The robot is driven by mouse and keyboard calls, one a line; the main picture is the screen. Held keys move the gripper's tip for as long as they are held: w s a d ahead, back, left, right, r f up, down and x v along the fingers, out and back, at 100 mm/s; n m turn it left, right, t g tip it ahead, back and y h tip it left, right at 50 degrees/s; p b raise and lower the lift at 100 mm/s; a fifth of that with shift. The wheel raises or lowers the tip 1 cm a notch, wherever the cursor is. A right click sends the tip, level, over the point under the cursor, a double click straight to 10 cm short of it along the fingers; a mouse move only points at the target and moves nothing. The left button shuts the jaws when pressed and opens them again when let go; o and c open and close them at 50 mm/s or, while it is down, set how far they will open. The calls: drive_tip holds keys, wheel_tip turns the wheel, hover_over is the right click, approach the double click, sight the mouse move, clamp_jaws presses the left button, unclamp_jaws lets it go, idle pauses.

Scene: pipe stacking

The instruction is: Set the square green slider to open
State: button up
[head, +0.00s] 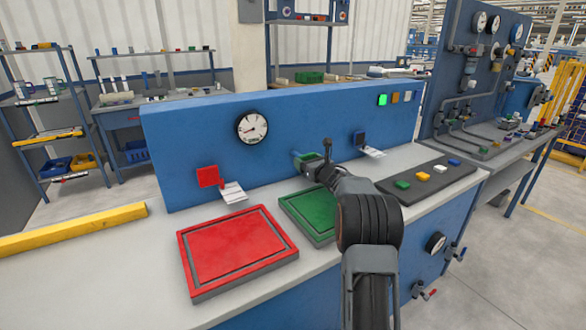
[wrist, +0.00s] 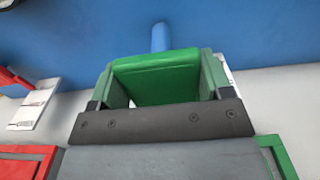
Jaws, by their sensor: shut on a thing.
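The square green slider (wrist: 155,72) fills the middle of the wrist view, in front of the blue panel. A short blue rod (wrist: 158,37) shows between it and the panel. My gripper (wrist: 158,85) is shut on the slider, with one finger on each side of it. In the head view my gripper (head: 318,163) is at the panel's middle, above the green tray. The green slider (head: 302,157) is partly hidden there by my gripper. I cannot tell its setting from any marking.
A red square slider (head: 207,176) is left on the panel and a dark blue one (head: 359,138) right, with white tags near. Red (head: 237,250) and green (head: 300,213) trays lie on the bench. A dark board (head: 425,178) with coloured blocks lies right.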

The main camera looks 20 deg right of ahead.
drive_tip(key=shift+s+d+f, duration=0.1)
drive_tip(key=shift+f, duration=0.1)
drive_tip(key=o, duration=1.1)
drive_tip(key=shift+s+r, duration=0.15)
drive_tip(key=shift+s, duration=0.1)
drive_tip(key=shift+o, duration=1)
drive_tip(key=shift+w, duration=0.1)
drive_tip(key=s, duration=0.4)
drive_tip(key=s+d+b, duration=0.1)
drive_tip(key=s, duration=0.8)
drive_tip(key=shift+s+d, duration=0.25)
drive_tip(key=shift+s, duration=0.15)
